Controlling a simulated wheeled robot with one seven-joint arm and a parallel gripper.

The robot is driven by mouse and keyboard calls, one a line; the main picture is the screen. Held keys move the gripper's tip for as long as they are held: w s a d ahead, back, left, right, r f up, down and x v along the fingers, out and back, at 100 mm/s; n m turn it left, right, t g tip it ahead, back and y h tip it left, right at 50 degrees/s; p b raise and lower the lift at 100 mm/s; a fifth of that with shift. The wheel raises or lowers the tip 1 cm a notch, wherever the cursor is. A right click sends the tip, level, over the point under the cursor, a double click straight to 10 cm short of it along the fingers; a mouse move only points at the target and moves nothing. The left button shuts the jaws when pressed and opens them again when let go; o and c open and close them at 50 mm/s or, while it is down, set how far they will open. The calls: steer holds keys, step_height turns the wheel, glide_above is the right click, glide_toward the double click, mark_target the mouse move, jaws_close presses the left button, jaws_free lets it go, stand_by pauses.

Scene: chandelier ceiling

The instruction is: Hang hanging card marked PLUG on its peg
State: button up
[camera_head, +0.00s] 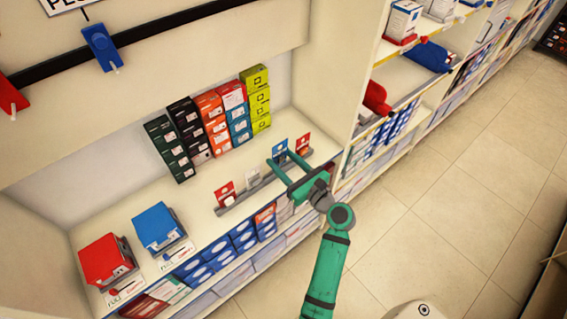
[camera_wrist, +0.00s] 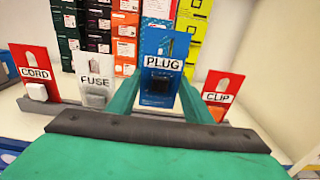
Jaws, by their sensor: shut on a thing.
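The blue hanging card marked PLUG (camera_wrist: 162,52) stands upright between the two green fingers of my gripper (camera_wrist: 158,92) in the wrist view. It has a slot near its top and a dark item on its front. In the head view my gripper (camera_head: 279,166) is at the grey rack on the shelf, with the blue card (camera_head: 280,148) at its fingertips. The gripper is shut on the card. A dark rail (camera_head: 60,66) runs along the upper left panel with a blue peg holder (camera_head: 101,45) and a red one on it. A sign above the rail is cut off.
Red CORD (camera_wrist: 35,72), white FUSE (camera_wrist: 95,78) and red CLIP (camera_wrist: 216,92) cards stand beside the PLUG card. Stacked coloured boxes (camera_head: 208,120) stand behind. A side panel (camera_head: 325,75) stands close at right.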

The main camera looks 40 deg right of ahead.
steer(key=s+r, duration=0.1)
steer(key=s, duration=0.8)
steer(key=shift+s+d+r, duration=0.35)
steer(key=shift+r, duration=0.05)
steer(key=shift+s, duration=0.1)
stand_by(0.8)
